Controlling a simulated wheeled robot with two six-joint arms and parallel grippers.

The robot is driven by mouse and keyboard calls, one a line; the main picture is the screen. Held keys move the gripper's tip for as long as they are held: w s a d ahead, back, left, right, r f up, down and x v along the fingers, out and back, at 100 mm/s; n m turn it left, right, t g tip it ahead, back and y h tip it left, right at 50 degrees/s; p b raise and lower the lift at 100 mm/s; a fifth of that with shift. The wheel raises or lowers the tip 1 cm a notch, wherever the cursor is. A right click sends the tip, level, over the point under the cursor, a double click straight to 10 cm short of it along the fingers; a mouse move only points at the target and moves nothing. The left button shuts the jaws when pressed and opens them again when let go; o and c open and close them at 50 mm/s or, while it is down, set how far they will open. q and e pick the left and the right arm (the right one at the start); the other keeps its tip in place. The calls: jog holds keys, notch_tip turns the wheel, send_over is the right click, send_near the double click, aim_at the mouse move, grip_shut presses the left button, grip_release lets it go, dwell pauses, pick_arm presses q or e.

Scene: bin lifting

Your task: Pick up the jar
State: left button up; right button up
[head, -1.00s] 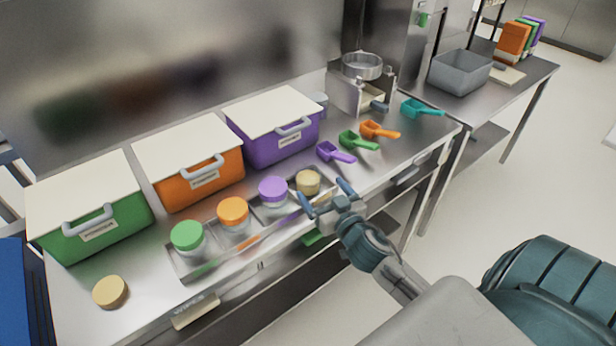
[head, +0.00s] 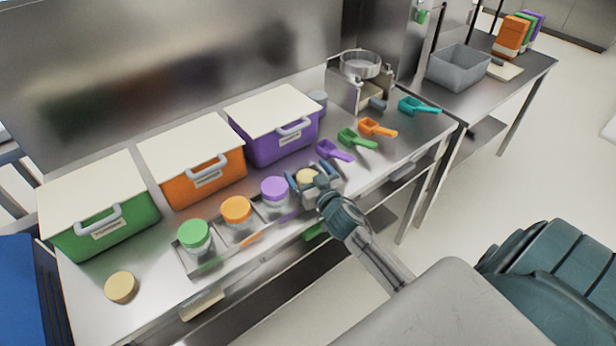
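Jars stand in a row in a shallow metal tray (head: 190,268) along the counter's front: a green-lidded jar (head: 195,236), an orange-lidded jar (head: 236,210), a purple-lidded jar (head: 275,190) and, at the right end, a tan-lidded jar (head: 306,176). My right gripper (head: 307,176) is at the tan-lidded jar, one finger on each side of it. Its fingers stand apart; the jar's lower part is hidden by the gripper, and contact cannot be made out. My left gripper is not in view.
Green (head: 100,222), orange (head: 205,180) and purple (head: 275,141) bins with white lids stand behind the tray. A loose tan lid or jar (head: 121,287) is at front left. Purple (head: 334,151), green (head: 357,139), orange (head: 377,128) and teal (head: 418,106) scoops lie right of the bins.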

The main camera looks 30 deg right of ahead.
jog(key=c, duration=1.1)
jog(key=shift+c, duration=0.2)
jog(key=shift+r, duration=0.1)
